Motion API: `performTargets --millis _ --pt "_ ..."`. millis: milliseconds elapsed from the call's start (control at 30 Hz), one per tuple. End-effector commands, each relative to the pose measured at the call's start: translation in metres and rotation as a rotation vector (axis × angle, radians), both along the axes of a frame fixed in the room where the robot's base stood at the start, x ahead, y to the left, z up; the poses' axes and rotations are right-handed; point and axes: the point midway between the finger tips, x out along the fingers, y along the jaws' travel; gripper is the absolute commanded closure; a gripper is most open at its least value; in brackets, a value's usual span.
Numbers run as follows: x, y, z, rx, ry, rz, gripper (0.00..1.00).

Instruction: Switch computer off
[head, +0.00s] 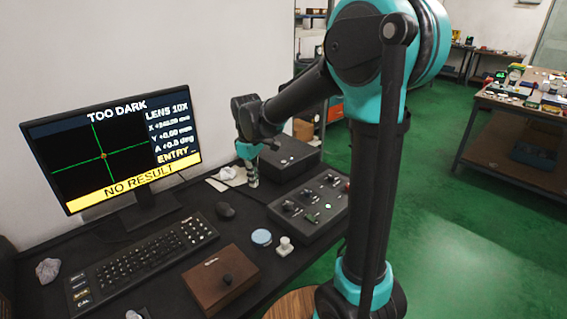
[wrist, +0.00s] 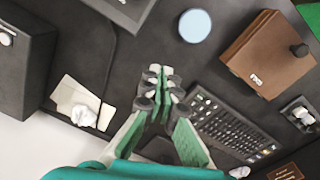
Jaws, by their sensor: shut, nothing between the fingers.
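The monitor (head: 110,148) stands at the back left of the desk in the head view. It is on and reads "TOO DARK" above and "NO RESULT" on a yellow bar below. A black box (head: 283,158), perhaps the computer, stands at the back of the desk; it seems to be the dark box (wrist: 22,62) at the left of the wrist view. My gripper (head: 251,178) is shut and empty, pointing down above the desk beside this box. In the wrist view my fingertips (wrist: 158,84) are together over bare desk.
A control box (head: 312,208) with knobs and a green light stands in front of the black box. Crumpled paper (wrist: 82,116) lies near the wall.

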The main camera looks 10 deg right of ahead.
Motion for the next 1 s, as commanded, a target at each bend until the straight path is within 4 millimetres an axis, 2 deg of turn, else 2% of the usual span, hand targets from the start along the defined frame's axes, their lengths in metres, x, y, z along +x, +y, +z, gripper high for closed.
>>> performTargets --millis 167,267,367,567,700,833,1000 --pt "0.011 -0.001 -0.002 0.021 -0.021 0.005 1.0" --pt "0.035 -0.005 -0.005 0.063 -0.068 0.018 1.0" --pt "0.072 -0.013 -0.008 0.121 -0.148 0.038 1.0" --pt "0.157 -0.045 -0.008 0.212 -0.361 0.073 1.0" --pt "0.207 -0.077 -0.002 0.236 -0.512 0.082 1.0" --pt "0.241 -0.107 0.005 0.234 -0.626 0.084 1.0" --pt "0.266 -0.133 0.011 0.224 -0.715 0.083 1.0"
